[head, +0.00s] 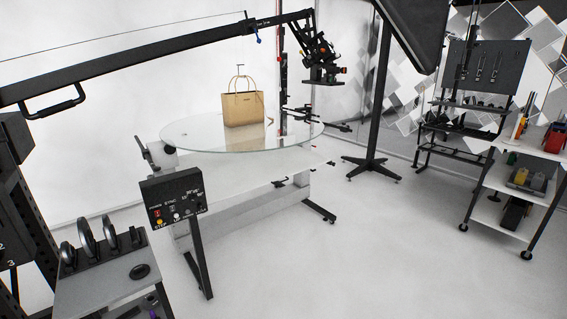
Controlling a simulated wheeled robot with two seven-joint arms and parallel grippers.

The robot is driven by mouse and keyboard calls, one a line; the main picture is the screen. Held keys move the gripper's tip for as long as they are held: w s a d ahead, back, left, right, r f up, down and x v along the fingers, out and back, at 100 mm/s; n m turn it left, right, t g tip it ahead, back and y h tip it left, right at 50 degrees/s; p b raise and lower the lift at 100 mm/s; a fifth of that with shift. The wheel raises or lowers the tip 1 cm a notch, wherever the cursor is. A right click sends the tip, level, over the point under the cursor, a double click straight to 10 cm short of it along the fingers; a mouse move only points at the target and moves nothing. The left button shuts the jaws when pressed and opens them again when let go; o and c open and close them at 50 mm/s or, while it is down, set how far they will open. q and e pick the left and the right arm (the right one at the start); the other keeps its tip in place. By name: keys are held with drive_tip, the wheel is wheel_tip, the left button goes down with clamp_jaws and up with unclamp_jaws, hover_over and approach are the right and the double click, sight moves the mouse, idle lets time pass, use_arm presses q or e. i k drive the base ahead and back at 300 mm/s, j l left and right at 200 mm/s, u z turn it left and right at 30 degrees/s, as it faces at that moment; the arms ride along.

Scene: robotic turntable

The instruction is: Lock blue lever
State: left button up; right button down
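A small blue part (258,40), which looks like a lever, hangs below the black camera boom (150,56) near its joint. It is too small to tell its position or whether it is locked. A black camera rig (322,72) hangs at the right end of the boom. Neither of my grippers is in view.
A glass turntable (190,135) bears a tan handbag (243,107). A black control box (173,195) stands in front on a post. A grey cart (90,290) is at lower left, a shelf cart (490,212) at right. The floor (390,250) between is clear.

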sight(253, 26)
drive_tip(key=i+l+u, duration=0.45)
drive_tip(key=i, duration=0.15)
drive_tip(key=i+l+u, duration=0.95)
drive_tip(key=l, duration=0.35)
drive_tip(key=k+j, duration=0.05)
